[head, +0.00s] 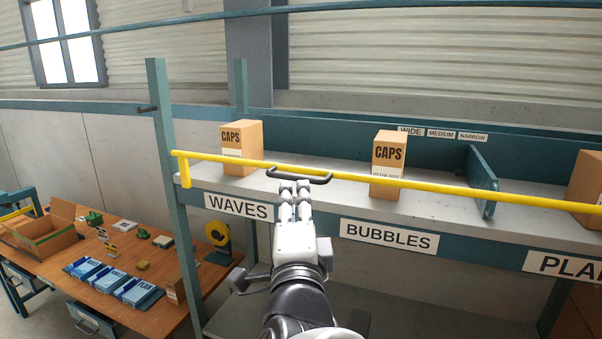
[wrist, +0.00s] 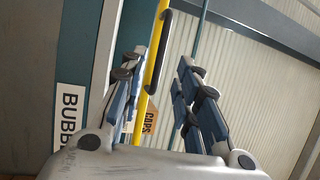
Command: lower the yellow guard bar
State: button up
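The yellow guard bar (head: 450,187) runs across the front of the shelf, above its front edge, with a short bent end at the left. A black handle (head: 300,178) is fixed to the bar between the two CAPS boxes. My gripper (head: 294,184) is at the handle, reaching up from below. In the wrist view, my gripper (wrist: 162,58) has its two fingers apart, with the black handle (wrist: 157,55) and the yellow bar (wrist: 163,25) showing between them. I cannot tell whether a finger touches the handle.
CAPS boxes (head: 242,148) (head: 388,165) stand on the shelf behind the bar. A teal divider (head: 482,180) stands to the right. Labels WAVES (head: 238,207) and BUBBLES (head: 388,237) mark the shelf front. A wooden workbench (head: 130,235) with parts is at the left.

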aim_at(296, 180)
jog(key=w, duration=0.2)
jog(key=w+r+p, duration=0.1)
jog(key=w, duration=0.5)
jog(key=shift+a+r+p, duration=0.2)
jog(key=shift+r+p, duration=0.05)
jog(key=shift+p, duration=0.05)
grip_shut()
dwell(0.3)
